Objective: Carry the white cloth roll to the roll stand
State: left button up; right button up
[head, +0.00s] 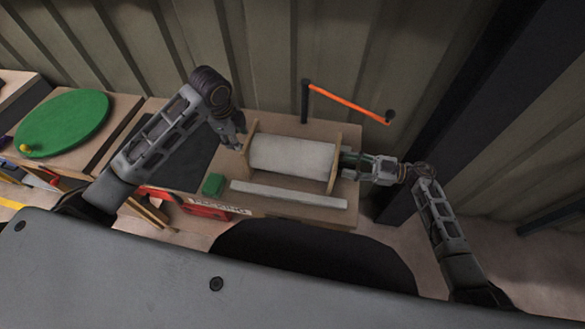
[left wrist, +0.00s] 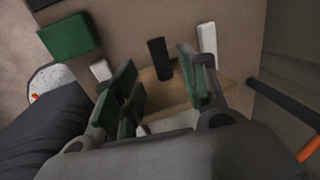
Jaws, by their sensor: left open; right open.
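The white cloth roll (head: 292,155) lies across the bench between two upright wooden end pieces, the left one (head: 250,145) and the right one (head: 334,165). My left gripper (head: 238,142) is open beside the left end. In the left wrist view its green-padded fingers (left wrist: 155,88) are apart, with a wooden piece (left wrist: 170,92) below and between them. A pale part, perhaps the roll, shows low there, mostly hidden. My right gripper (head: 350,164) is open close to the right end piece; contact cannot be told. I cannot tell for sure which thing is the roll stand.
An orange bar (head: 345,102) on dark posts stands behind the roll. A long white strip (head: 288,195) and a green block (head: 213,184) lie in front. A green disc (head: 62,122) is on the far-left bench. A dark column (head: 440,100) rises at right.

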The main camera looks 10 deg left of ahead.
dwell(0.4)
jog(key=d, duration=1.2)
jog(key=shift+s+f, duration=0.1)
jog(key=shift+s, duration=0.05)
dwell(0.7)
